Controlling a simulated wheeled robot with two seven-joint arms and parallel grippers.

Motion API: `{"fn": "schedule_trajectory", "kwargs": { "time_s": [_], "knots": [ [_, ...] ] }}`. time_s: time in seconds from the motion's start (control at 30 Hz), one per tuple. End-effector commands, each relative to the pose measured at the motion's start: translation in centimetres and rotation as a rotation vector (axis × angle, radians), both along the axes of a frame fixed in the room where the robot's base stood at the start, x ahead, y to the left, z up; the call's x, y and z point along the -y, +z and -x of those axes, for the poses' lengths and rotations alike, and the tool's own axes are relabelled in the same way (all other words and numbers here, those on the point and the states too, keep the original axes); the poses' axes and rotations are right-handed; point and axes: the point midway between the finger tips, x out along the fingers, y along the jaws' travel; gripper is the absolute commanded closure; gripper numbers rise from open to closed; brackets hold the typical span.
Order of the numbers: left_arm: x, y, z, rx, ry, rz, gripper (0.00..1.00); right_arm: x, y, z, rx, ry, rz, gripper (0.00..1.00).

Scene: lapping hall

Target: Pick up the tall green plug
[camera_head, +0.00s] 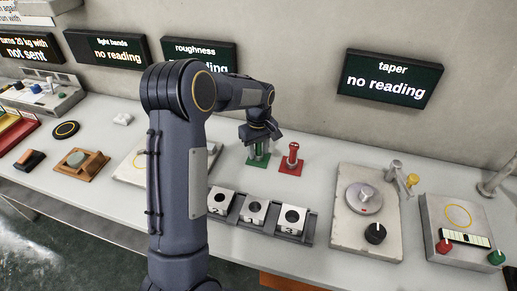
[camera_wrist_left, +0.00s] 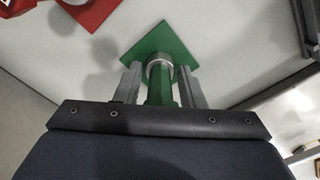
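The tall green plug (camera_head: 259,151) stands upright on a green square base (camera_head: 253,164) behind the row of white blocks. My left gripper (camera_head: 261,136) is at the plug from above and hides its upper part in the head view. In the left wrist view the green plug (camera_wrist_left: 160,84), with a silver collar, lies between my two grey fingers, and its green base (camera_wrist_left: 184,50) shows beyond. The fingers stand on either side of the plug with narrow gaps, so my left gripper (camera_wrist_left: 160,80) looks open around it. My right gripper is in neither view.
A shorter red plug (camera_head: 292,157) on a red base stands just right of the green one. A dark rack (camera_head: 308,233) with numbered white blocks sits in front. A grey machine (camera_head: 340,220) with a round plate stands farther right. The wall with displays is behind.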

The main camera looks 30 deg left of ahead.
Motion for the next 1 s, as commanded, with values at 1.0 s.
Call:
{"fn": "schedule_trajectory", "kwargs": {
  "time_s": [1.0],
  "knots": [
    [-1.3,6.9,2.7,0.008,0.003,0.000,1.00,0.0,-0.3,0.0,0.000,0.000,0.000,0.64]
  ]
}}
